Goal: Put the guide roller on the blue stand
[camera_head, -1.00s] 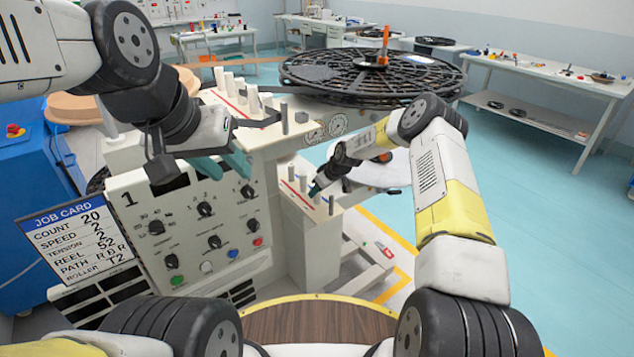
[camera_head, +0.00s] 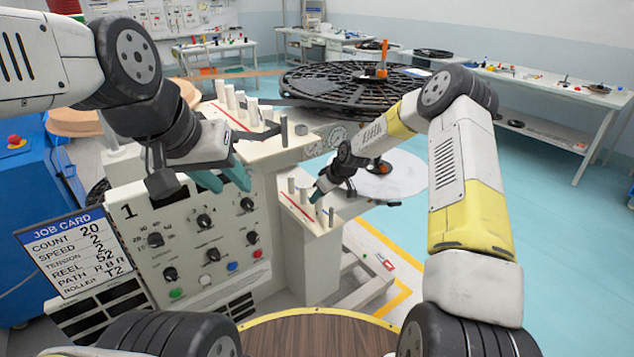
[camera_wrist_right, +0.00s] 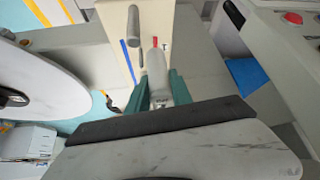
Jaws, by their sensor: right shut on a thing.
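My right gripper (camera_head: 318,193) is at the low cream ledge (camera_head: 322,228) of the machine. In the right wrist view its teal fingers (camera_wrist_right: 160,92) are shut on a grey cylinder, the guide roller (camera_wrist_right: 157,68). The roller stands over the cream surface; I cannot tell whether it touches. A blue stripe (camera_wrist_right: 130,62) and a short red stripe lie on that surface, with another grey post (camera_wrist_right: 133,24) beyond. No separate blue stand can be made out. My left gripper (camera_head: 222,180) is open and empty in front of the control panel.
Grey posts (camera_head: 291,185) stand on the low ledge, and several more (camera_head: 241,103) on the upper ledge. A large black reel (camera_head: 345,84) lies behind. The job card (camera_head: 72,252) and panel (camera_head: 205,240) are at left. Floor at right is open.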

